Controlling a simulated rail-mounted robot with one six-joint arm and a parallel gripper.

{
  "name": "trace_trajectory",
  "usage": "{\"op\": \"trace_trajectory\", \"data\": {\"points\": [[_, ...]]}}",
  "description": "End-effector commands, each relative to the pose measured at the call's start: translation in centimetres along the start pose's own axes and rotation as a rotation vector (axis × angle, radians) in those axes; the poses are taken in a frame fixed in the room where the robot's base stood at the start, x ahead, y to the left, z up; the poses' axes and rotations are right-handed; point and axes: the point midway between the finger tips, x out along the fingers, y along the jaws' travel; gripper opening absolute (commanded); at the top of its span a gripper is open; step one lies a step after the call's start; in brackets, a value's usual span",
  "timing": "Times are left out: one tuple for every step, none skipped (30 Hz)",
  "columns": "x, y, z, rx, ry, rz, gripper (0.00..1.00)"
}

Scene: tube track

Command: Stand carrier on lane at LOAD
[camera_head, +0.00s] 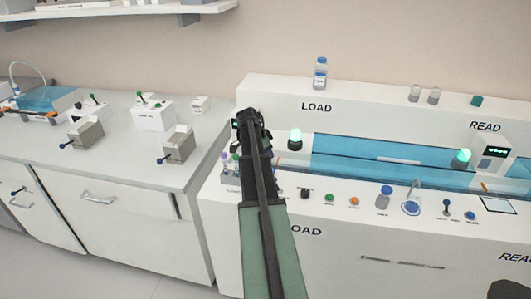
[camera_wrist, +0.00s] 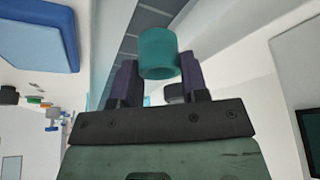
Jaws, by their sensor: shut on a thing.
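My gripper is shut on a teal cylindrical carrier (camera_wrist: 158,50), held between its two purple fingers (camera_wrist: 157,82) in the wrist view. In the head view my arm reaches to the left end of the white track bench near LOAD. There it hides my gripper's jaws and the held carrier. The blue lane (camera_head: 375,153) runs from beside my arm rightward toward READ. The LOAD label (camera_head: 316,107) is on the bench's raised back panel. I cannot tell whether the carrier touches anything below it.
Buttons, jars and a clear cup (camera_head: 412,203) line the front ledge. A capped bottle (camera_head: 320,73) and a small teal piece (camera_head: 477,100) sit on the back ledge.

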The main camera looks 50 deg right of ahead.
Motion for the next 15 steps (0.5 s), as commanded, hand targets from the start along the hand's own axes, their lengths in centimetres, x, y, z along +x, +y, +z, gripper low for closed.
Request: {"op": "trace_trajectory", "data": {"points": [[1.17, 0.00, 0.48, 0.000, 0.000, 0.000, 0.28], [1.41, 0.00, 0.58, 0.000, 0.000, 0.000, 0.28], [1.67, 0.00, 0.69, 0.000, 0.000, 0.000, 0.28], [1.81, 0.00, 0.75, 0.000, 0.000, 0.000, 0.28], [1.92, 0.00, 0.79, 0.000, 0.000, 0.000, 0.28], [1.99, 0.00, 0.82, 0.000, 0.000, 0.000, 0.28], [2.01, 0.00, 0.83, 0.000, 0.000, 0.000, 0.28], [2.01, 0.00, 0.83, 0.000, 0.000, 0.000, 0.28], [1.98, 0.00, 0.82, 0.000, 0.000, 0.000, 0.28], [1.94, 0.00, 0.80, 0.000, 0.000, 0.000, 0.28], [1.91, 0.00, 0.79, 0.000, 0.000, 0.000, 0.28], [1.88, 0.00, 0.78, 0.000, 0.000, 0.000, 0.28], [1.88, 0.00, 0.78, 0.000, 0.000, 0.000, 0.28], [1.88, 0.00, 0.78, 0.000, 0.000, 0.000, 0.28], [1.88, 0.00, 0.78, 0.000, 0.000, 0.000, 0.28]]}}
